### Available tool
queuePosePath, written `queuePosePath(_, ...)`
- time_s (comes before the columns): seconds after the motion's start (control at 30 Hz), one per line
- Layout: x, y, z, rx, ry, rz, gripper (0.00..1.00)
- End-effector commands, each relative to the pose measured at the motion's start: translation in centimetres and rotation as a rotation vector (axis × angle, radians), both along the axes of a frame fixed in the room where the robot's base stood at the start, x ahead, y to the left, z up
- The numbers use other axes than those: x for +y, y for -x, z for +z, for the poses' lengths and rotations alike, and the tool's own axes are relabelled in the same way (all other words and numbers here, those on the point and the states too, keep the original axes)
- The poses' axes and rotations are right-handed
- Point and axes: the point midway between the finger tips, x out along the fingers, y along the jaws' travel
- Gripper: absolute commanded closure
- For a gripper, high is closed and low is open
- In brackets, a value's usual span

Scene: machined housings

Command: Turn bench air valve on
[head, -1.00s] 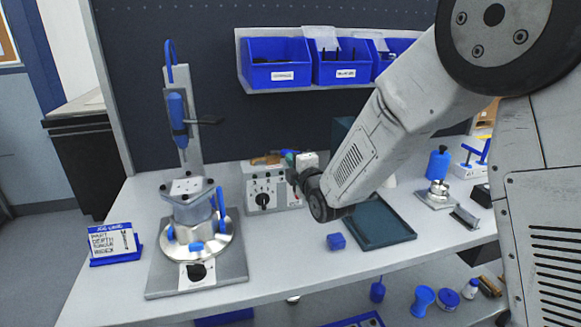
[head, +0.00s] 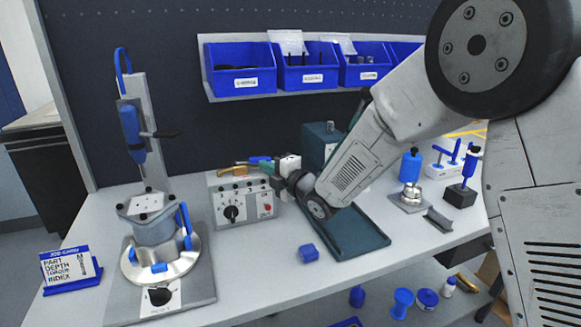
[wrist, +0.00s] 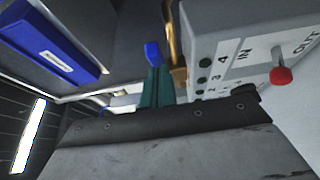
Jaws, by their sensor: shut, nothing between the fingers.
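The bench air valve appears to be the brass piece (head: 232,170) with a blue lever (head: 261,160) at the top back of a grey control box (head: 240,204). In the wrist view, the blue lever end (wrist: 153,54) shows just past my fingertips, and the brass part (wrist: 174,45) stands to its right. My gripper (head: 273,168) is at the box's upper right, its teal fingers (wrist: 155,88) shut together with nothing between them. The fingertips overlap the lever end in view; I cannot tell whether they touch it.
The box front has a black dial (head: 231,213) and a red knob (wrist: 281,76). A press fixture (head: 155,235) stands left. Blue bins (head: 242,70) hang above. The front bench is mostly clear.

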Motion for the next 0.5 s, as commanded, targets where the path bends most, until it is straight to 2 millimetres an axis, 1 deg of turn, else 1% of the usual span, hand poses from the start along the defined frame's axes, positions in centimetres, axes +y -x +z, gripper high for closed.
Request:
queuePosePath(0.03,0.7,0.0,0.0,0.001,0.001,0.009,1.0)
queuePosePath(0.1,0.9,-0.3,0.0,0.001,0.0,0.011,1.0)
queuePosePath(0.5,0.6,-2.2,0.0,0.001,-0.001,0.009,1.0)
